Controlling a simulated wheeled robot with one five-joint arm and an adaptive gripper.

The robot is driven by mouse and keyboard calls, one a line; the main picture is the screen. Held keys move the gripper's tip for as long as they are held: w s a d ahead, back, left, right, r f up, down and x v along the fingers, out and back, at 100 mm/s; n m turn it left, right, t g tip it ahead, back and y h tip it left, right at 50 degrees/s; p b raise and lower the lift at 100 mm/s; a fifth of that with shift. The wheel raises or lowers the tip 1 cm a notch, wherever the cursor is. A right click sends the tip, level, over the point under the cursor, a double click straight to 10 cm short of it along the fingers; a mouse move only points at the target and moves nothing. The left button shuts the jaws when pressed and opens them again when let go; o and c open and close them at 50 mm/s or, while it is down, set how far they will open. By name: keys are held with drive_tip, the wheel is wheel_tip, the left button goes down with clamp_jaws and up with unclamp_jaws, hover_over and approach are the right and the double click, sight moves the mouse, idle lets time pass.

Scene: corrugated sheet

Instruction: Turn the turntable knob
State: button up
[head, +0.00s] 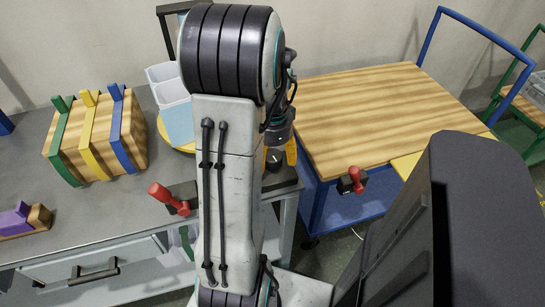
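A dark round knob (273,161) with a light mark sits on a dark panel at the right end of the grey bench, just right of my arm. My gripper (279,153) points down over the knob. Its orange fingers stand apart, one to the right of the knob and one partly hidden on the left. I cannot tell whether either finger touches the knob. The turntable (186,149) shows as a yellow disc edge under light blue bins (177,115); my arm hides part of it.
A wooden block with green, yellow and blue straps (98,135) stands on the bench at left. A red-handled clamp (172,199) is at the bench's front edge. A blue cart with a wooden top (370,105) stands right, with another red-handled clamp (353,180).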

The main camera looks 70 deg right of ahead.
drive_tip(key=shift+o, duration=0.2)
wheel_tip(320, 180, up, 12)
idle(0.7)
drive_tip(key=shift+f, duration=0.1)
